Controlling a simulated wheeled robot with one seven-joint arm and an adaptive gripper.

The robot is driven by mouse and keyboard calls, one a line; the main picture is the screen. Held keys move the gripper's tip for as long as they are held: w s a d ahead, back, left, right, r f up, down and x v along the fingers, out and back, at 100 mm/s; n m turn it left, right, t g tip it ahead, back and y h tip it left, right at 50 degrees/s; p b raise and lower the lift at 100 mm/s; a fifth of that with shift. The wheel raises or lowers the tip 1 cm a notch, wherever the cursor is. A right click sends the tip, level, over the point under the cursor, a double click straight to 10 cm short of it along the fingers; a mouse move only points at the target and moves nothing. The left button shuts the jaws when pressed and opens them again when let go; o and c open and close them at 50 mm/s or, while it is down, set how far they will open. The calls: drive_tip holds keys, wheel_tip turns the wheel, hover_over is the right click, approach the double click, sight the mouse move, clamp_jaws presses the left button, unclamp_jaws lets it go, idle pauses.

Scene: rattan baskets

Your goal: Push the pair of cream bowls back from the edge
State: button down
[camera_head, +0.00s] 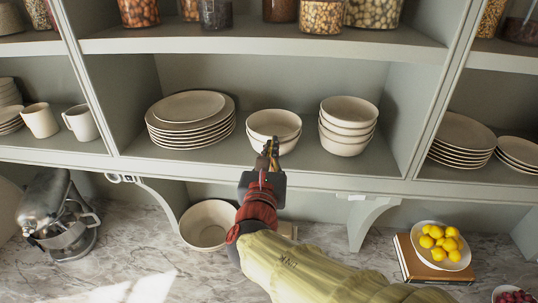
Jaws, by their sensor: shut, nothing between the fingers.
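The pair of cream bowls (273,124) is a short nested stack in the middle of the centre shelf compartment, near its front edge. My gripper (270,147) is shut and empty, right in front of these bowls. Its fingertips overlap the lower front of the bowls in the picture; I cannot tell whether they touch. The fingers hide part of the bowls' front and base. The shelf's front edge (330,186) runs below the bowls, and my arm reaches up to it from the lower right.
A stack of cream plates (190,119) stands left of the bowls, and a taller bowl stack (347,125) stands close on the right. Shelf space behind the pair looks free. The upper shelf (270,41) with jars is above. A counter with a mixer (58,215) lies below.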

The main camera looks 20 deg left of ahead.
drive_tip(key=shift+w, duration=0.3)
drive_tip(key=shift+w, duration=0.1)
drive_tip(key=b, duration=0.5)
approach(275, 129)
drive_tip(key=w+r, duration=0.1)
drive_tip(key=w, duration=0.1)
drive_tip(key=w+r, duration=0.2)
drive_tip(key=shift+w+a+r, duration=0.1)
drive_tip(key=shift+a+r, duration=0.05)
drive_tip(key=shift+a, duration=0.1)
drive_tip(key=shift+w+a+r, duration=0.1)
drive_tip(key=shift+w+r, duration=0.05)
drive_tip(key=shift+w, duration=0.15)
drive_tip(key=shift+s, duration=0.15)
